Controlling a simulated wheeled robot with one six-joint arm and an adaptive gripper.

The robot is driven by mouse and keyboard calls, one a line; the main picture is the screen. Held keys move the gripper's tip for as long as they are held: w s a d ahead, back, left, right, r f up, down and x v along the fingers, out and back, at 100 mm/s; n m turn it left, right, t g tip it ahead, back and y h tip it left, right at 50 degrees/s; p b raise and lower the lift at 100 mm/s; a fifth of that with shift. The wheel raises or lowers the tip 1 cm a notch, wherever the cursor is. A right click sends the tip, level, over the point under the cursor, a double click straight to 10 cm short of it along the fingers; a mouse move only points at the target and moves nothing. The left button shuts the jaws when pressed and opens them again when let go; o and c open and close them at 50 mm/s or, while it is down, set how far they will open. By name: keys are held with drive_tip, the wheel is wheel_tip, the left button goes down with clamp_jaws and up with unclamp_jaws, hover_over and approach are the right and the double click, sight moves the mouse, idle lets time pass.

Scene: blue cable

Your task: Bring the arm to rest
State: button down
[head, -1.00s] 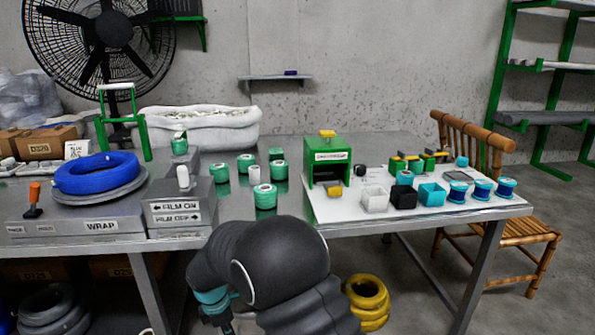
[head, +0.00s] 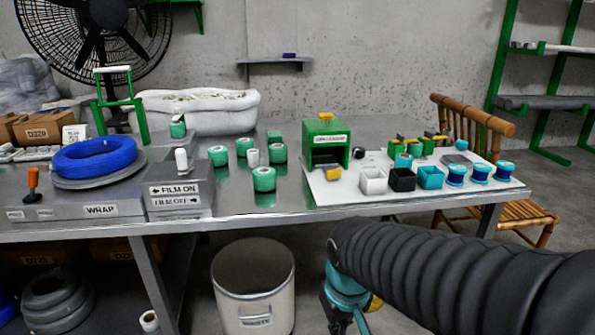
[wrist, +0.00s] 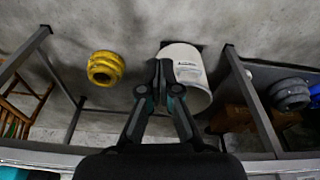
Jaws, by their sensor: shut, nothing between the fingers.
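My gripper (wrist: 159,85) shows in the wrist view with its fingers together and nothing between them. It hangs over the floor in front of the table, with the white bin (wrist: 188,68) just behind and to the right of its fingertips. In the head view my arm reaches in from the lower right. Only the teal wrist part shows below the table's front edge, and the fingers are cut off at the bottom of the picture.
The metal table (head: 270,221) carries a blue cable coil (head: 95,158), green spools (head: 264,178), a green box (head: 325,142) and small bins (head: 373,181). A yellow coil (wrist: 105,68) lies on the floor. A wooden chair (head: 480,121) is at right.

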drive_tip(key=s+d+r+m+t, duration=0.3)
drive_tip(key=s+d+r, duration=0.3)
drive_tip(key=s+d, duration=0.1)
drive_tip(key=shift+d+r+m+t, duration=0.3)
drive_tip(key=shift+d, duration=0.45)
